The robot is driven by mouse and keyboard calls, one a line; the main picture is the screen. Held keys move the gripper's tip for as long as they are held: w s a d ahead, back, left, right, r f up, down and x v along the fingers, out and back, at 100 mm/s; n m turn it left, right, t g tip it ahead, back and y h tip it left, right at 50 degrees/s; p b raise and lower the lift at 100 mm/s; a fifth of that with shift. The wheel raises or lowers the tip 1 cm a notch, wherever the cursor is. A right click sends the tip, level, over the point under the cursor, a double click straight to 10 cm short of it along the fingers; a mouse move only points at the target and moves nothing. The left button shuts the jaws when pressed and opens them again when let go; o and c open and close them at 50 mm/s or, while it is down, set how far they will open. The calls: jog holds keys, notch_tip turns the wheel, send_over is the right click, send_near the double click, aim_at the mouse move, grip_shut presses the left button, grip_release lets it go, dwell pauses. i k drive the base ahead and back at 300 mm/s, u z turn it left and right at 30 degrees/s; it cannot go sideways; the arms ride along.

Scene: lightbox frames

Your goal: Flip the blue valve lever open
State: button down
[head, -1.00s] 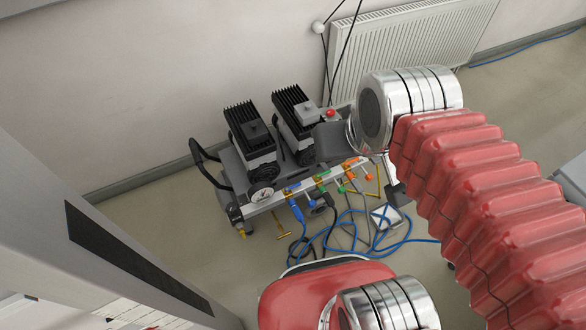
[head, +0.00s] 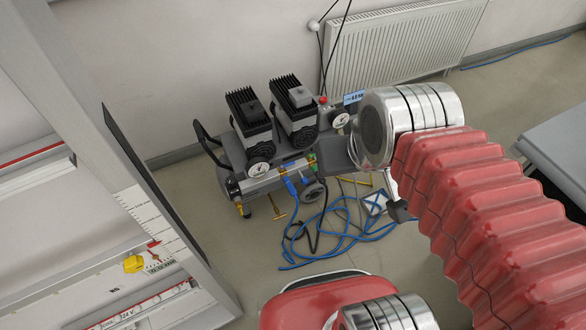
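A small blue valve lever (head: 289,165) sits on the silver manifold (head: 262,181) at the front of a compressor (head: 235,170) on the floor. It is small, and I cannot tell its exact angle. A blue hose hangs below it. My gripper (head: 398,211) seems to be the small grey part below my arm's silver joint, right of the valves and apart from the blue lever in the picture. My arm covers most of it, and its fingers cannot be made out.
Blue and black hoses (head: 325,230) lie tangled on the floor before the compressor. A radiator (head: 395,45) is on the back wall. A shelf frame (head: 150,215) stands close on the left. A grey cabinet (head: 565,150) is at the right.

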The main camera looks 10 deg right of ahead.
aim_at(281, 167)
jog(key=k, duration=0.4)
jog(key=z, duration=0.65)
jog(key=i, duration=1.25)
jog(key=u, duration=1.7)
